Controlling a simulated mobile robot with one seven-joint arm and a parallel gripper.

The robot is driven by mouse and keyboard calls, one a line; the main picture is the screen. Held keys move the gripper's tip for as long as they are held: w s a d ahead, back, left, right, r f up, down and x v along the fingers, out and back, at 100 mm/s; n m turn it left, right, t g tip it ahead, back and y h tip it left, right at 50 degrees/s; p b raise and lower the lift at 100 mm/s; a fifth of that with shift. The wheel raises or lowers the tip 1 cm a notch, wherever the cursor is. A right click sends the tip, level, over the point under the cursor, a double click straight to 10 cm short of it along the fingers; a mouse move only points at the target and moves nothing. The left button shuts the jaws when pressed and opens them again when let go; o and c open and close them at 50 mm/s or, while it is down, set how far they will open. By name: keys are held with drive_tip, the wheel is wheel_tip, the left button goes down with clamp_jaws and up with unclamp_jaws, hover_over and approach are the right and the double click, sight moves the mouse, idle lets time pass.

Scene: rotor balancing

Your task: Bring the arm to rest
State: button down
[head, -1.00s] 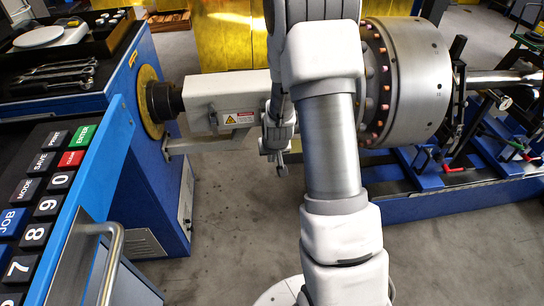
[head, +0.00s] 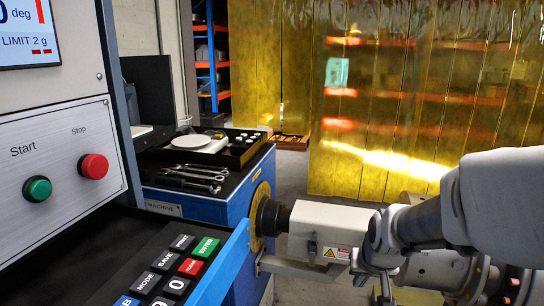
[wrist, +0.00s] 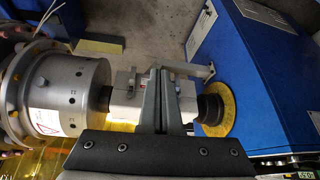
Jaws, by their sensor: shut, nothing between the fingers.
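My arm (head: 500,200) enters the head view from the right, with its forearm reaching left to the wrist. My gripper (head: 385,292) points down at the bottom of that view, in front of the white drive housing (head: 325,228). In the wrist view my gripper (wrist: 163,78) has its two fingers together with nothing between them. The fingers overlap the white housing (wrist: 125,103) in that picture; I cannot tell the gap. The grey rotor (wrist: 65,95) is left of the fingers, and in the head view my arm mostly hides it.
A blue machine (wrist: 275,80) with a yellow disc (wrist: 215,108) is right in the wrist view. In the head view, a control panel (head: 60,140) and keypad (head: 170,275) stand at left. Wrenches (head: 192,177) lie on the bench behind. Yellow curtains (head: 400,100) hang at the back.

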drive_tip(key=s+a+r+n, duration=0.1)
drive_tip(key=s+a+r, duration=0.3)
drive_tip(key=s, duration=0.5)
drive_tip(key=s+a+r+n, duration=0.1)
drive_tip(key=s+r, duration=0.5)
drive_tip(key=s, duration=0.4)
wheel_tip(320, 180, up, 18)
drive_tip(key=p, duration=1.8)
drive_tip(key=shift+w+r, duration=0.15)
drive_tip(key=shift+w, duration=0.3)
